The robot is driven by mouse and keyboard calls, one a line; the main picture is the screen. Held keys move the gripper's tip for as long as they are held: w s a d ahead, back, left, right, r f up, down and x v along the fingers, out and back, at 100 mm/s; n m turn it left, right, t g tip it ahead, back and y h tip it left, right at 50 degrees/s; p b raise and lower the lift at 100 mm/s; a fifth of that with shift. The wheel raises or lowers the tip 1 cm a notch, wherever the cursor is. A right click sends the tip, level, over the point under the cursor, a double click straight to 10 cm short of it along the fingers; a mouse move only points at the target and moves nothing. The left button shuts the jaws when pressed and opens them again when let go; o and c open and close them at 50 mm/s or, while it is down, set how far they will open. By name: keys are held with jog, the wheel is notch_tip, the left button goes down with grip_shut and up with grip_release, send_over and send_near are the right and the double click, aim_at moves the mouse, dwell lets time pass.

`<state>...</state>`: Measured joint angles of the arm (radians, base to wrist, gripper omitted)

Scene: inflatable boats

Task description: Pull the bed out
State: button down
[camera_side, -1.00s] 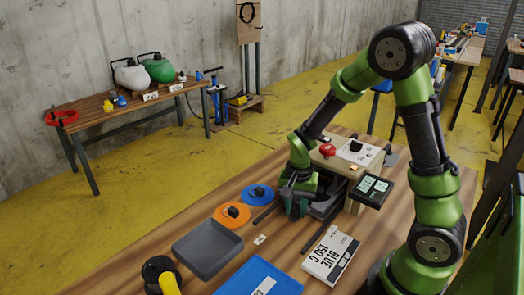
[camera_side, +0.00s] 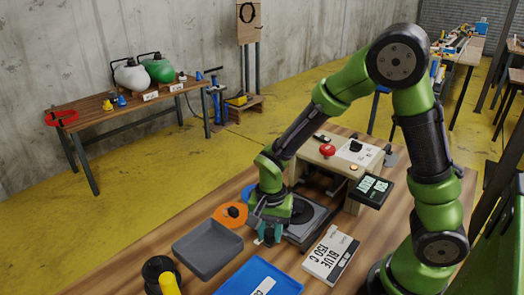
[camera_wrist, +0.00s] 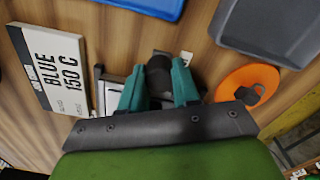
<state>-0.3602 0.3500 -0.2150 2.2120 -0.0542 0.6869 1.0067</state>
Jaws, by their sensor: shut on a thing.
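The bed (camera_side: 314,215) is a grey sliding plate with a dark round pad. It sticks out from the front of the beige machine (camera_side: 325,164), and my gripper and wrist hide part of it. My gripper (camera_side: 268,238) is at the bed's outer end, pointing down. In the wrist view its teal fingers (camera_wrist: 159,82) are closed on a dark round knob (camera_wrist: 158,68), the bed's handle. A small part of the bed (camera_wrist: 112,98) shows to the left of the fingers there.
The BLUE 150 C card (camera_side: 330,255) lies just right of the bed. An orange disc (camera_side: 226,220) lies left of my gripper. A grey tray (camera_side: 207,252) and a blue tray (camera_side: 245,278) are nearer the front. A small display (camera_side: 374,189) stands at the machine's right.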

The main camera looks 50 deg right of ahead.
jog(key=shift+a, duration=0.4)
jog(key=c, duration=1.1)
grip_release()
jog(key=shift+c, duration=0.2)
jog(key=o, duration=0.3)
jog(key=shift+d, duration=0.1)
jog(key=shift+o, duration=0.2)
notch_tip(320, 180, up, 17)
